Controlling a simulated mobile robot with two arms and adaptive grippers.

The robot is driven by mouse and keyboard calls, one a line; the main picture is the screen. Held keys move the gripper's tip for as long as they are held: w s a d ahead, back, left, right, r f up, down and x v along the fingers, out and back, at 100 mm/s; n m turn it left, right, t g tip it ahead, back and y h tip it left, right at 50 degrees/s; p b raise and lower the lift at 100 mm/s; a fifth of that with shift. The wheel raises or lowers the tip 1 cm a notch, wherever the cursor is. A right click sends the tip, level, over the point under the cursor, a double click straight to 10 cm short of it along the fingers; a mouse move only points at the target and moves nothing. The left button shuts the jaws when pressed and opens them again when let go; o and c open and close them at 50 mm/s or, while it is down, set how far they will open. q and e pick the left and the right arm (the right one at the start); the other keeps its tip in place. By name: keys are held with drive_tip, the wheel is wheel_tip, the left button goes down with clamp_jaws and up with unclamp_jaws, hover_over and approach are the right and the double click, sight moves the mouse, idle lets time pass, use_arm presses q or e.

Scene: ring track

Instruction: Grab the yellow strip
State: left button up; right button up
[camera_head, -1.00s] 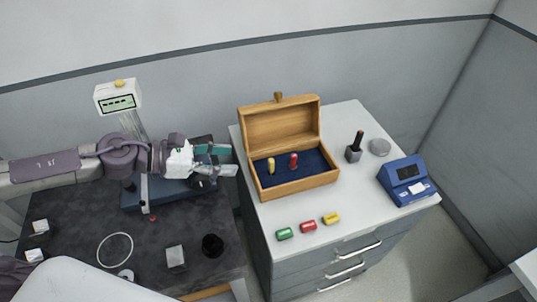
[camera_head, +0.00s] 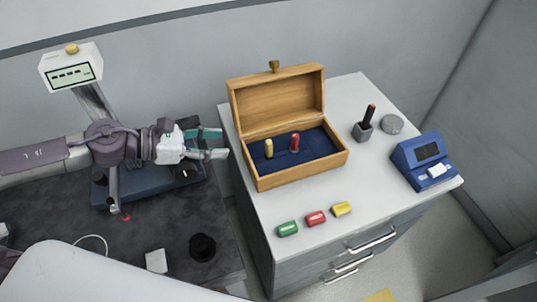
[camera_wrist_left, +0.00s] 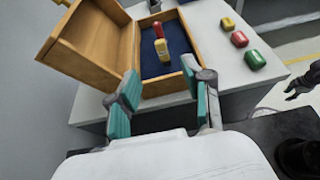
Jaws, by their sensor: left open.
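A yellow upright piece (camera_head: 269,148) stands in the open wooden box beside a red upright piece (camera_head: 295,142); the wrist view shows it as well (camera_wrist_left: 162,50). A short yellow piece (camera_head: 342,209) lies on the white cabinet top in front of the box, at the right end of a row with a red (camera_head: 316,218) and a green one (camera_head: 288,229). I cannot tell which is the yellow strip. My left gripper (camera_head: 221,144) is open and empty, left of the box, its fingers pointing toward it. The wrist view shows its teal fingers (camera_wrist_left: 165,95) apart.
The wooden box (camera_head: 303,172) has its lid raised at the back. A dark holder (camera_head: 363,131), grey disc (camera_head: 392,124) and blue device (camera_head: 425,160) stand to the right. A dark claw-like part (camera_wrist_left: 300,82) shows at the wrist view's right, perhaps my right gripper.

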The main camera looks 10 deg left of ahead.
sight(266, 145)
use_arm(q)
drive_tip(key=p+x, duration=0.5)
drive_tip(key=x, duration=0.2)
drive_tip(key=shift+w+d+f, duration=0.2)
drive_tip(key=shift+d, duration=0.05)
drive_tip(key=shift+w+d+f, duration=0.2)
drive_tip(key=shift+d+f, duration=0.05)
drive_tip(key=shift+d, duration=0.1)
drive_tip(key=p+x, duration=0.2)
drive_tip(key=x, duration=0.2)
drive_tip(key=shift+w+d+f, duration=0.1)
drive_tip(key=shift+w+d, duration=0.05)
drive_tip(key=shift+d, duration=0.1)
drive_tip(key=shift+w+d+f, duration=0.15)
drive_tip(key=shift+d+f, duration=0.05)
drive_tip(key=shift+d, duration=0.05)
clamp_jaws()
